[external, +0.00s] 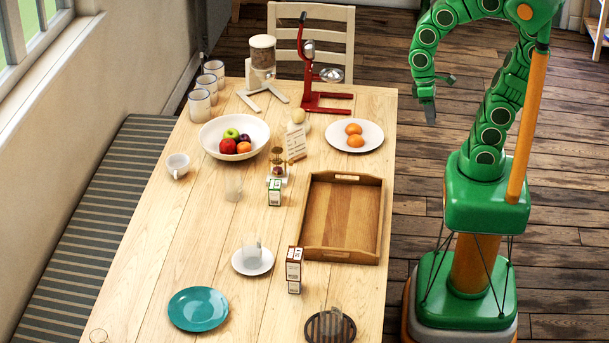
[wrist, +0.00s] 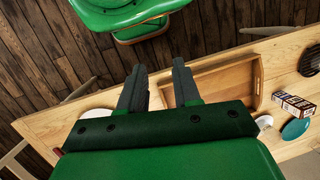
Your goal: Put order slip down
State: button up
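My gripper (external: 429,108) hangs pointing down over the floor, just off the table's right edge, well away from the slip. In the wrist view my gripper (wrist: 160,72) has its two dark fingers apart with nothing between them. The slip does not show in the wrist view.
A wooden tray (external: 341,215) lies along the table's right side. A plate with orange-coloured items (external: 367,143), a red press (external: 310,85), a fruit bowl (external: 212,131) and small cartons (external: 294,281) stand around. Bare table (external: 180,235) lies left of the middle.

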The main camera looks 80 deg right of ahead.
jog(key=shift+n+t+h, duration=0.4)
jog(key=shift+n+h, duration=0.2)
jog(key=shift+h, duration=0.3)
jog(key=shift+s+d+r, duration=0.25)
jog(key=shift+s+d, duration=0.5)
jog(key=shift+d, duration=0.1)
jog(key=shift+s+d+r, duration=0.25)
jog(key=shift+s+d, duration=0.5)
jog(key=shift+d, duration=0.05)
